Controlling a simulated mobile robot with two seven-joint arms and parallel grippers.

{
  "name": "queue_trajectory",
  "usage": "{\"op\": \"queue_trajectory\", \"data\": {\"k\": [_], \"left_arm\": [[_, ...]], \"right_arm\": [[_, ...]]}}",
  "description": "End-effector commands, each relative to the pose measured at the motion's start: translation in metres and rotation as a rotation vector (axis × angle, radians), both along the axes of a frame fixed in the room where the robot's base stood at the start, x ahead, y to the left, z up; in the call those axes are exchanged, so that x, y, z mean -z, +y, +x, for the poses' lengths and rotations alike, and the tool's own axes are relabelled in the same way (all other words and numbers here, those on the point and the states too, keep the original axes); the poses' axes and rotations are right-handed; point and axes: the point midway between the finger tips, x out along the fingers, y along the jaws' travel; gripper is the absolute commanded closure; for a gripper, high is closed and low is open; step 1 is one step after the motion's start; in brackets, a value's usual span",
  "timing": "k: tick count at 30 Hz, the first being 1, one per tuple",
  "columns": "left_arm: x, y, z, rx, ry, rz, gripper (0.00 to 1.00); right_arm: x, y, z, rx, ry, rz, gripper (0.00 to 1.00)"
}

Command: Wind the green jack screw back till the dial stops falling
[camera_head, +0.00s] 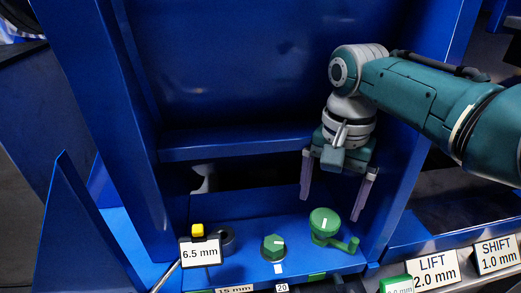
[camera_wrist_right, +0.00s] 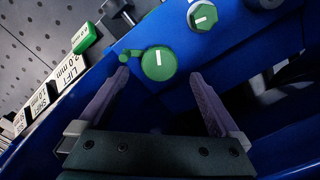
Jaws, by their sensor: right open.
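A green round crank (camera_head: 323,222) with a white mark and a side handle stands on the blue ledge in the head view. A green hex-headed screw (camera_head: 273,247), also with a white mark, is to its left. I cannot tell for sure which is the jack screw. A white readout (camera_head: 200,252) with a yellow top shows 6.5 mm. My right gripper (camera_head: 330,208) is open above the crank, its fingers pointing down. In the right wrist view the crank (camera_wrist_right: 158,63) lies between and beyond the fingertips (camera_wrist_right: 160,77), with the hex screw (camera_wrist_right: 202,16) farther off. My left gripper is out of view.
Blue frame walls (camera_head: 105,110) stand left and right, with a cross beam (camera_head: 235,143) behind. Labels reading LIFT 2.0 mm (camera_head: 433,270) and SHIFT 1.0 mm (camera_head: 496,254) are at the lower right. A green 0.0 mm tag (camera_head: 397,286) is near them. A dark round part (camera_head: 227,240) sits behind the readout.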

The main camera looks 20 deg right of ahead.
Motion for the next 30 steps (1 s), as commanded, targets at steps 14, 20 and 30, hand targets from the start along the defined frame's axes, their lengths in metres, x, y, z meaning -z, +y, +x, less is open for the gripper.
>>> {"op": "queue_trajectory", "data": {"k": [14, 20, 30], "left_arm": [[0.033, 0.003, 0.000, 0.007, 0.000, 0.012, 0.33], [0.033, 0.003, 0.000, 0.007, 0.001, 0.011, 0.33], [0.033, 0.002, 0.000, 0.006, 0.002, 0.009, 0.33]], "right_arm": [[0.041, 0.000, 0.000, -0.002, -0.001, 0.000, 0.01], [0.041, 0.000, 0.000, -0.002, -0.001, 0.000, 0.10], [0.041, 0.000, 0.000, -0.002, -0.001, -0.001, 0.48]]}}
